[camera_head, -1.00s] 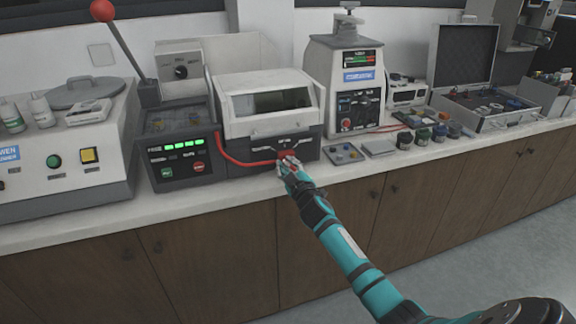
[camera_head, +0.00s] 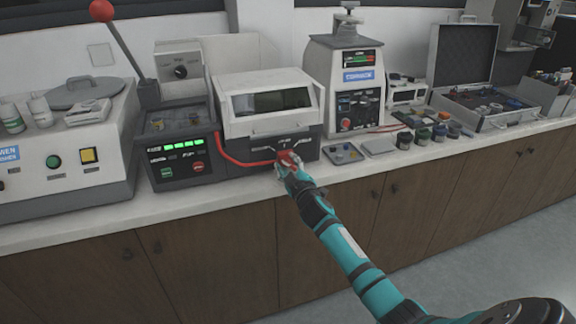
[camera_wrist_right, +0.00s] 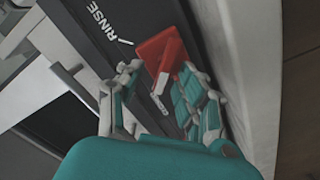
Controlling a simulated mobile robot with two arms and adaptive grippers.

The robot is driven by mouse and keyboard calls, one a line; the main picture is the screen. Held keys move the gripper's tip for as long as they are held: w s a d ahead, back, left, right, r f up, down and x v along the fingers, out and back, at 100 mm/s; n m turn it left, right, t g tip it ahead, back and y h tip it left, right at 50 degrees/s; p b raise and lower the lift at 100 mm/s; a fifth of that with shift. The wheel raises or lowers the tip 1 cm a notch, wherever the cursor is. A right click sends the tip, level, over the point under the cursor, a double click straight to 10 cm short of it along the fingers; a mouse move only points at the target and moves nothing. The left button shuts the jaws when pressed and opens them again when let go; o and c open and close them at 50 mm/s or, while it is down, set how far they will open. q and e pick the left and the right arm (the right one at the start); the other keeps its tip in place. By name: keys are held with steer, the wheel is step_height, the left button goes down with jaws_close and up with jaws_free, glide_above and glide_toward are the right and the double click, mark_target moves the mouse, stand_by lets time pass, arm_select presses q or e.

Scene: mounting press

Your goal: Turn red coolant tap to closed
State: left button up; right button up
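The red coolant tap (camera_head: 289,157) is on the dark front panel of the white-lidded machine, at the end of a red hose. In the right wrist view the tap (camera_wrist_right: 161,52) has a red handle lying between my fingertips, beside the word RINSE. My right gripper (camera_head: 290,168) is at the tap. In the wrist view its fingers (camera_wrist_right: 160,88) stand apart on either side of the handle; the right finger is close to it or touching, and a gap shows at the left finger. My left gripper is out of view.
The white-lidded machine (camera_head: 268,98) stands on the white counter (camera_head: 235,187). A control unit with green lights (camera_head: 183,158) stands to its left. A small tray (camera_head: 343,153) and several jars lie to the right. The counter's front edge runs below my wrist.

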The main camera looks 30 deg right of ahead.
steer(key=shift+s+a, duration=0.1)
steer(key=shift+s, duration=0.1)
steer(key=v, duration=1.1)
steer(key=shift+s, duration=0.3)
steer(key=shift+f, duration=0.15)
